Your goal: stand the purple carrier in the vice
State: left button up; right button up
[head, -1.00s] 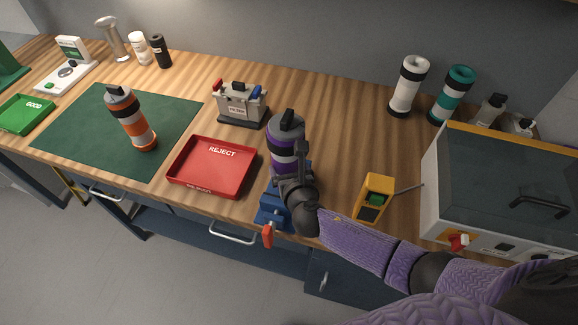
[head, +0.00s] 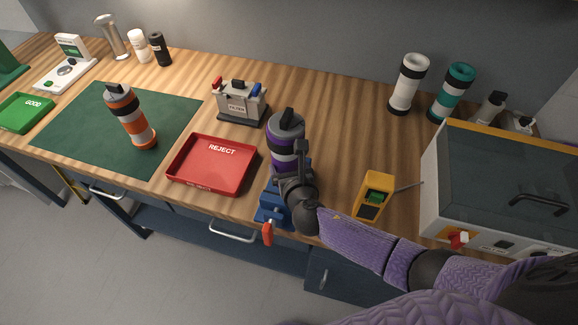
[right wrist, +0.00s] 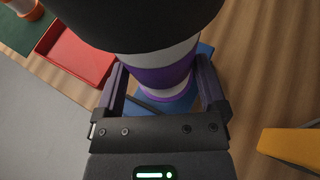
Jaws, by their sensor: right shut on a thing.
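The purple carrier (head: 285,137), purple and white with a dark cap, stands roughly upright at the blue vice (head: 271,206) by the bench's front edge. My right gripper (head: 296,172) is shut on the carrier. In the right wrist view the fingers (right wrist: 160,92) lie on both sides of the carrier's purple and white body (right wrist: 162,72), with blue vice parts (right wrist: 205,50) below and around its base. The gripper hides much of the vice in the head view, so I cannot tell whether the base rests on it. My left gripper is not in view.
A red reject tray (head: 178,184) is left of the vice, with a filter box (head: 240,104) behind it. A yellow device (head: 372,196) lies to the right. An orange carrier (head: 130,118) stands on the green mat (head: 75,140). A large grey case (head: 500,180) is at right.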

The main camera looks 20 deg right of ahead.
jog(key=shift+f+b, duration=0.7)
jog(key=shift+f, duration=0.2)
jog(key=o, duration=1.1)
jog(key=shift+s+r, duration=0.15)
jog(key=shift+s, duration=0.15)
jog(key=p+v, duration=0.3)
jog(key=v, duration=0.6)
jog(key=shift+s, duration=0.15)
